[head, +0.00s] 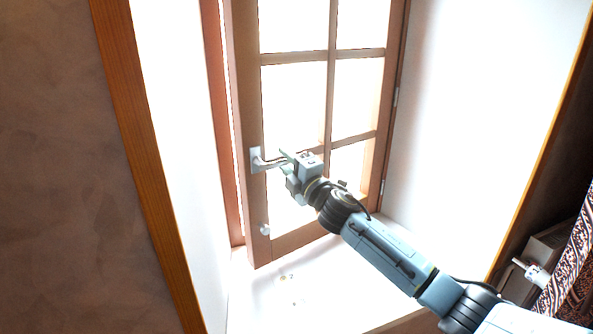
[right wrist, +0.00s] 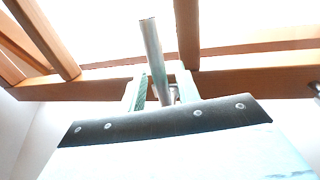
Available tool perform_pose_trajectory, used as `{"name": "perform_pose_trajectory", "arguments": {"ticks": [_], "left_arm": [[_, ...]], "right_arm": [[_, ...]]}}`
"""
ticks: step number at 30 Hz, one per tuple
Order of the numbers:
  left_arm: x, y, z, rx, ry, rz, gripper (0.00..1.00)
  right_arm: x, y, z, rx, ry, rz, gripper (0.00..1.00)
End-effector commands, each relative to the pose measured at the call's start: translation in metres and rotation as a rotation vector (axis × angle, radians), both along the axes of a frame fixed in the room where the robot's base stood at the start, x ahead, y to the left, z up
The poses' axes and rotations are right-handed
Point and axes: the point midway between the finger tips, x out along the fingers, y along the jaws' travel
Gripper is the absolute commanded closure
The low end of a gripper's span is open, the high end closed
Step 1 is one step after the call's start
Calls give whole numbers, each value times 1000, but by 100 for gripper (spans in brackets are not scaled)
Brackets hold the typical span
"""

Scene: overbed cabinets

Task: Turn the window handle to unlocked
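The window handle (head: 256,160) is a pale metal lever on a plate on the left stile of the wooden window sash (head: 243,110). Its lever points to the right, roughly level, in the head view. My right gripper (head: 285,161) is at the lever's free end. In the right wrist view the lever (right wrist: 151,45) runs between the two fingers of the right gripper (right wrist: 163,88). A gap shows beside the lever, so the fingers look open around it. Contact with the lever cannot be told. My left gripper is not in view.
The sash stands slightly ajar, with a bright gap at its left edge. A small white knob (head: 265,229) sits lower on the stile. Small items (head: 287,277) lie on the white sill (head: 325,280). White reveal walls flank the window, and a patterned cloth (head: 577,255) hangs at right.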

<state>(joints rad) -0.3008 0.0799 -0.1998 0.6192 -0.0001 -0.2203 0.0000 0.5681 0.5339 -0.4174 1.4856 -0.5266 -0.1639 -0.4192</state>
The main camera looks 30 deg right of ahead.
Motion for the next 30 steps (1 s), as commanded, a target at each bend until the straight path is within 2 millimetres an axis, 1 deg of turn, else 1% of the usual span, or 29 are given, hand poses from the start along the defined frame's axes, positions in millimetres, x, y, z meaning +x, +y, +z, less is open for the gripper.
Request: {"name": "perform_pose_trajectory", "arguments": {"ticks": [5,11,15,19,24,30], "left_arm": [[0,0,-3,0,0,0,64],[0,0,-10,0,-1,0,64],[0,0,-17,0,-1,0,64],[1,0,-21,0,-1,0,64],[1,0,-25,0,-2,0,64],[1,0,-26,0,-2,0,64]], "right_arm": [[-18,-3,-6,-1,2,1,68],[-54,-9,-14,-4,1,1,68],[-82,-13,-19,-2,2,2,68],[-103,-17,-23,-1,2,1,68],[-120,-20,-26,-1,1,1,68],[-127,-21,-25,-1,-1,0,68]]}}
